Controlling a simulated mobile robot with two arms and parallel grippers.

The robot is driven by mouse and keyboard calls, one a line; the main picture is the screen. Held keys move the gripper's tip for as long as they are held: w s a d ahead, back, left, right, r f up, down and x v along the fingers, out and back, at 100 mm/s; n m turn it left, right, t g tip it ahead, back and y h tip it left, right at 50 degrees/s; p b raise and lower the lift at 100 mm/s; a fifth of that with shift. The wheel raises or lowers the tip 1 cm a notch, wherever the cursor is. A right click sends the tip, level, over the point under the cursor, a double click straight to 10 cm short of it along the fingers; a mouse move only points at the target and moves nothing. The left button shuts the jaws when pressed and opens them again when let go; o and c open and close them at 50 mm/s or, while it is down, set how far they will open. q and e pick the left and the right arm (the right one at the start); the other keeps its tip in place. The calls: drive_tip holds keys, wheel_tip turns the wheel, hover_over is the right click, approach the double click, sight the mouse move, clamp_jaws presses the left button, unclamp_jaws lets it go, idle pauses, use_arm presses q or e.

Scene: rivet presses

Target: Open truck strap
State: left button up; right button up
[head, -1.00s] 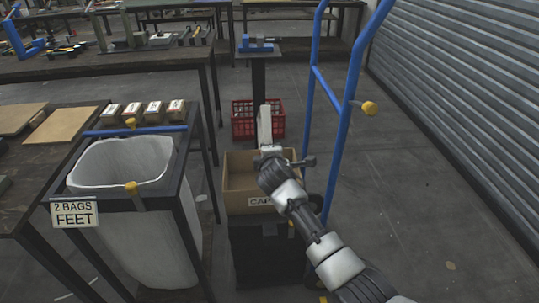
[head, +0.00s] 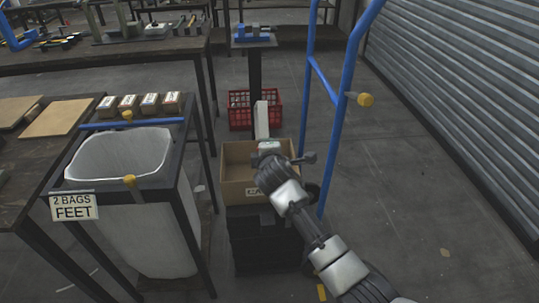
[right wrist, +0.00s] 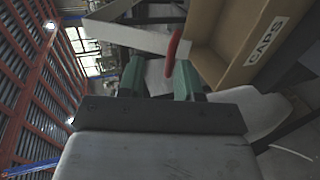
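The blue hand truck (head: 330,110) stands right of centre in the head view, by an open cardboard box marked CAPS (head: 236,190). A pale flat bar or strap (head: 261,120) rises above the box; it also shows in the right wrist view (right wrist: 135,37), where its end meets a red tab (right wrist: 174,50). My right gripper (head: 269,148) is over the box at the lower end of the pale strip. In the right wrist view its green fingers (right wrist: 160,72) are apart, with the red tab just beyond their tips. Contact cannot be told. My left gripper is out of view.
A framed white bag bin (head: 120,160) labelled 2 BAGS FEET stands left, with small boxes (head: 150,101) behind it. A red crate (head: 240,110) and a post with a blue fixture (head: 254,36) are behind the cardboard box. Floor right of the truck is clear up to the shutter (head: 460,90).

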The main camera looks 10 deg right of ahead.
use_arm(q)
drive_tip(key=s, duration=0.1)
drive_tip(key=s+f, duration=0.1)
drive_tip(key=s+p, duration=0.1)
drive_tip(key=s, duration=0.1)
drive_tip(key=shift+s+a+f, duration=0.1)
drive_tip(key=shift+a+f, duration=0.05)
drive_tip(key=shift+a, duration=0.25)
use_arm(e)
drive_tip(key=v, duration=0.7)
